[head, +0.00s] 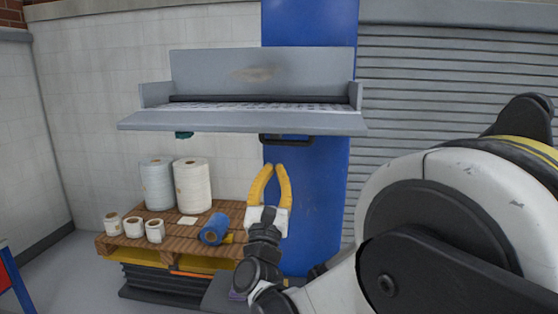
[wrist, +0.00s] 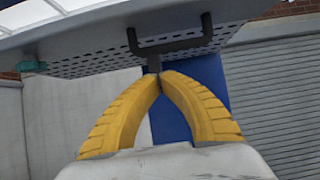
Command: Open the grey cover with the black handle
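The grey cover (head: 240,122) is a wide metal panel at the front of a grey unit on the blue column. Its perforated underside shows in the wrist view (wrist: 100,62). The black handle (head: 287,139) is a U-shaped bar below the cover, right of its middle; it also shows in the wrist view (wrist: 175,45). My gripper (head: 274,168) has yellow fingers pointing up, just below the handle in the head view. In the wrist view its tips (wrist: 161,78) meet, with a short dark piece between them and the bar. I cannot tell whether they touch the handle.
A blue column (head: 320,200) stands behind my gripper. A wooden pallet (head: 185,238) at lower left bears white rolls (head: 192,185) and a blue roll (head: 214,229). A grey shutter (head: 450,95) covers the right wall. The floor at left is partly clear.

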